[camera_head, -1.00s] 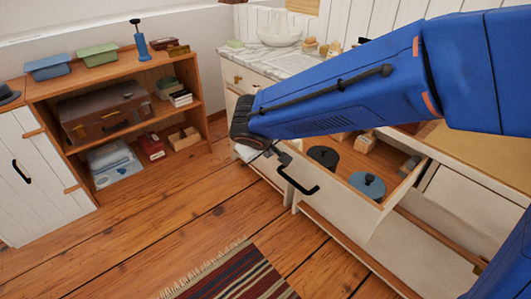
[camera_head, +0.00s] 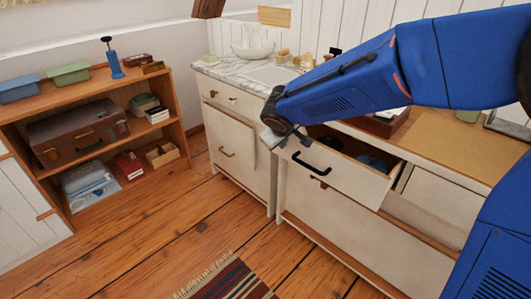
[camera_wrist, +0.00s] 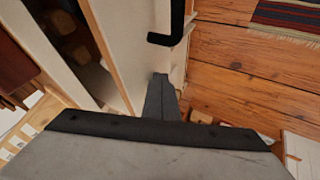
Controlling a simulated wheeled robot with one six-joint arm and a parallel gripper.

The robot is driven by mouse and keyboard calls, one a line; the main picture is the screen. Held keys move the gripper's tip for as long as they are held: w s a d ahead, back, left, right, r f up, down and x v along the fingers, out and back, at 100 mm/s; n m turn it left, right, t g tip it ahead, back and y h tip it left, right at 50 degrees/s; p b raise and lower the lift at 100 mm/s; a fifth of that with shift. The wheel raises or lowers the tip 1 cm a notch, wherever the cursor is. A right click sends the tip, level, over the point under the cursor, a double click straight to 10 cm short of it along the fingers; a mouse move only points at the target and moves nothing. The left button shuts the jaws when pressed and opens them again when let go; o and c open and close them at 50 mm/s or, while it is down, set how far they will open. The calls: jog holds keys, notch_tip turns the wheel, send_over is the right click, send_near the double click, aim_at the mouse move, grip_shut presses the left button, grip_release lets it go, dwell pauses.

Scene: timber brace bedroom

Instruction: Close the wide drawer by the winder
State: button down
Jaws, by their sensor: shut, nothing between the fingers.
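The wide drawer (camera_head: 335,178) stands partly open, its pale front sticking out of the cabinet, with a black bar handle (camera_head: 311,162) on it. Inside it a blue round lid (camera_head: 372,162) partly shows. My gripper (camera_head: 297,135) is shut and empty at the left end of the drawer front, beside the handle. In the wrist view the shut fingers (camera_wrist: 160,98) are at the drawer front (camera_wrist: 128,40), close below the handle (camera_wrist: 172,28); I cannot tell if they touch it. I cannot identify the winder for certain; a blue upright device (camera_head: 113,60) stands on the shelf unit.
A marble-topped cabinet (camera_head: 235,140) with a white bowl (camera_head: 258,48) stands left of the drawer. A wooden shelf unit (camera_head: 150,85) holds a brown suitcase (camera_head: 78,135). A striped rug (camera_head: 232,282) lies in front. The plank floor between is clear.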

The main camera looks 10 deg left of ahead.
aim_at(302, 131)
jog(key=w+d, duration=0.4)
jog(key=w, duration=0.1)
jog(key=w+d, duration=0.2)
jog(key=w, duration=0.1)
jog(key=shift+d, duration=0.2)
jog(key=shift+w+d, duration=0.4)
jog(key=shift+w, duration=0.2)
jog(key=shift+r, duration=0.1)
